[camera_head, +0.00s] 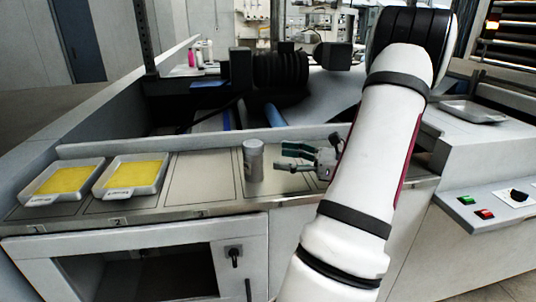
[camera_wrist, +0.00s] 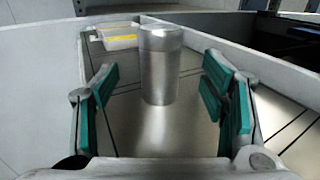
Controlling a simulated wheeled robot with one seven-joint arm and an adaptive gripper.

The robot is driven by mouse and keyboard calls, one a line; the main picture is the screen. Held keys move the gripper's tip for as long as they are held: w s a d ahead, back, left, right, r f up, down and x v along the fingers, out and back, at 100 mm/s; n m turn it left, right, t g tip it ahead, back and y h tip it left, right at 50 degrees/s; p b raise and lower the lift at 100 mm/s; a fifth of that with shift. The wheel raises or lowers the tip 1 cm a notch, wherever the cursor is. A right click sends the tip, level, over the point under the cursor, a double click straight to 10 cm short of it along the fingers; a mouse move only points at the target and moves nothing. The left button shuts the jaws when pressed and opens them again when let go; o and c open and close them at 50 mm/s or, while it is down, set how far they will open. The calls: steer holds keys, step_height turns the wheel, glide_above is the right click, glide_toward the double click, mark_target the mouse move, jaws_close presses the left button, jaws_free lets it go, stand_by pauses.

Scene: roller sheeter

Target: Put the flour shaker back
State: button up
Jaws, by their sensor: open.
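The flour shaker (camera_head: 253,161) is a grey metal cylinder. It stands upright on the metal counter, to the right of two trays of yellow contents. In the wrist view the shaker (camera_wrist: 160,65) stands ahead of my gripper, roughly centred between the fingers. My gripper (camera_head: 282,158) is just right of the shaker, with its fingers pointing left toward it. In the wrist view my gripper (camera_wrist: 165,100) is open, with green pads wide apart and nothing between them. The fingers appear not to touch the shaker.
Two trays, a left one (camera_head: 62,181) and a right one (camera_head: 131,176), sit on marked places at the counter's left. Marked spaces between them and the shaker are empty. A low wall (camera_head: 150,144) runs behind. A control panel (camera_head: 487,205) and an empty tray (camera_head: 474,111) are at right.

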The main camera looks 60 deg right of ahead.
steer(key=shift+v, duration=1.4)
